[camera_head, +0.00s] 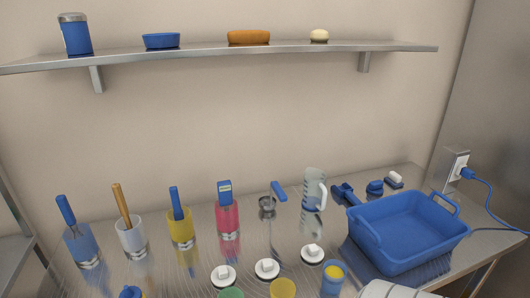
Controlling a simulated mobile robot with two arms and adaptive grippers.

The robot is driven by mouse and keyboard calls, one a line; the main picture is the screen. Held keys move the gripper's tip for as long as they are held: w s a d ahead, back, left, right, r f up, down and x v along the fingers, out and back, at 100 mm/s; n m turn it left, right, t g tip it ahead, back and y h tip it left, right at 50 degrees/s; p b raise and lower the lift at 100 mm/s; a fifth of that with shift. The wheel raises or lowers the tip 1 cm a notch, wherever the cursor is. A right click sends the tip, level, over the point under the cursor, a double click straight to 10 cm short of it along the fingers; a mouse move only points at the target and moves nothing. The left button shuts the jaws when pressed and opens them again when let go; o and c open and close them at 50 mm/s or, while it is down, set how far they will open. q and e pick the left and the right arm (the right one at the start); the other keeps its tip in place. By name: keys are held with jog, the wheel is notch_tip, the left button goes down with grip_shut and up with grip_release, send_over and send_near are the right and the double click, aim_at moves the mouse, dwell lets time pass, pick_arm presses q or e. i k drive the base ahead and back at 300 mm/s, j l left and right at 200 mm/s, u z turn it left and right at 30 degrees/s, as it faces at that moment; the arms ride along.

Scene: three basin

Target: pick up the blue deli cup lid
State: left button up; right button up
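A shallow blue round piece (161,41) lies on the wall shelf, left of the middle; it looks like a lid or low dish, and I cannot be sure it is the deli cup lid. A small blue object (375,188) on the counter, left of the blue basin's back edge, is too small to identify. Another blue object (131,292) is cut off at the bottom edge.
The shelf (300,47) also holds a blue canister (74,34), an orange-brown piece (248,37) and a cream piece (319,36). Below stand several coloured cups with tools, a clear jug (313,190) and a blue basin (408,232). White-topped items crowd the front.

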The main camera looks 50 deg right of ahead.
aim_at(312, 253)
jog(key=z, duration=0.45)
jog(key=l+z, duration=0.15)
jog(key=z, duration=0.7)
jog(key=i+z, duration=0.1)
jog(key=z, duration=0.3)
jog(key=l+z, duration=0.1)
jog(key=z, duration=0.35)
jog(key=l+u, duration=0.25)
jog(key=l, duration=0.35)
jog(key=k+l+u, duration=0.1)
jog(key=l+u, duration=0.15)
jog(key=l, duration=0.35)
